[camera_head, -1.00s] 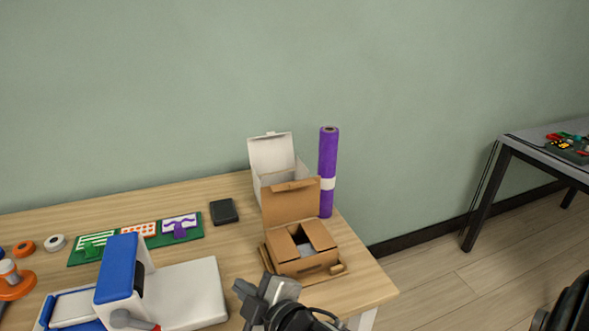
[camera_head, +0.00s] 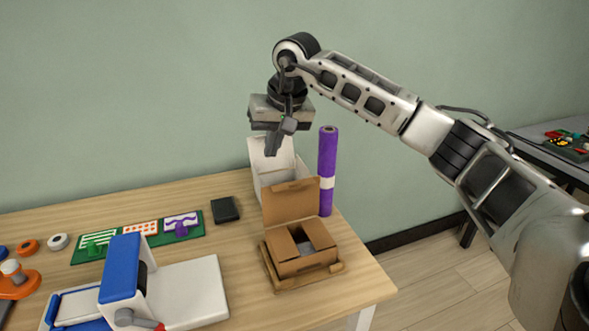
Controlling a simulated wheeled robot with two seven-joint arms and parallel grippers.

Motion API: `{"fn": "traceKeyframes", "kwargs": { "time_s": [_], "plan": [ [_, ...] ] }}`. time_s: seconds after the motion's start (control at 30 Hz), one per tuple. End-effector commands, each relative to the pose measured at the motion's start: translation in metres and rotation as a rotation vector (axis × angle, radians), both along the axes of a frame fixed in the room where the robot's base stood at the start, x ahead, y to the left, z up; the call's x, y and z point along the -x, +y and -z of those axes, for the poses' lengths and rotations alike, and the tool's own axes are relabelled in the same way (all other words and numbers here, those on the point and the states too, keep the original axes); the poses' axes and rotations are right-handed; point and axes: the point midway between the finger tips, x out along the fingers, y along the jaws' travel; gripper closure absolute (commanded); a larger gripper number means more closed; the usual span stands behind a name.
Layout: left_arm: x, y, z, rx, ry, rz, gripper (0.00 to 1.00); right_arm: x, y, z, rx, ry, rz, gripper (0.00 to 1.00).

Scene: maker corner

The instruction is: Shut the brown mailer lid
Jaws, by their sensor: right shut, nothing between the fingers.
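The brown mailer (camera_head: 305,262) sits on a wooden tray (camera_head: 291,286) near the right end of the table. Its brown lid (camera_head: 291,203) stands up open at the back, and its side flaps are partly folded over the opening. Something grey shows inside. My right gripper (camera_head: 272,149) is shut and empty, pointing down, high above and behind the lid, in front of the white box. My right arm comes in from the right. My left gripper is not in view.
An open white box (camera_head: 270,178) and a purple roll (camera_head: 327,165) stand behind the mailer. A dark block (camera_head: 225,210), a green board (camera_head: 136,241) and a blue and white machine (camera_head: 122,272) are to the left. The table's right edge is close to the mailer.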

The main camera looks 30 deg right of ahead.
Motion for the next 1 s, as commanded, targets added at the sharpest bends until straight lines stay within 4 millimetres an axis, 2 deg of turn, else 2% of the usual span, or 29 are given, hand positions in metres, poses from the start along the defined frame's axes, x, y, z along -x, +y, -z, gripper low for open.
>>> {"fn": "traceKeyframes", "kwargs": {
  "time_s": [0.03,0.1,0.2,0.37,0.77,1.0],
  "plan": [
    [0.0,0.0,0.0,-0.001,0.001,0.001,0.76,0.001,-0.02,-0.012,0.068,0.002,0.003,1.0],
    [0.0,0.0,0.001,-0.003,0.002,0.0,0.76,0.003,-0.037,-0.019,0.131,0.013,0.003,1.0],
    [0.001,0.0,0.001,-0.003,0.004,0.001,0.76,0.004,-0.047,-0.02,0.168,0.023,0.002,1.0],
    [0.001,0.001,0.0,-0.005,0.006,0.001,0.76,-0.002,-0.049,0.001,0.169,0.028,-0.001,1.0],
    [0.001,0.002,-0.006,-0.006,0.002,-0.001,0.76,-0.025,-0.052,0.074,0.164,0.026,0.0,1.0],
    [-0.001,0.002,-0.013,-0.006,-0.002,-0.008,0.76,0.003,-0.046,0.069,0.165,0.023,-0.003,1.0]
  ]
}}
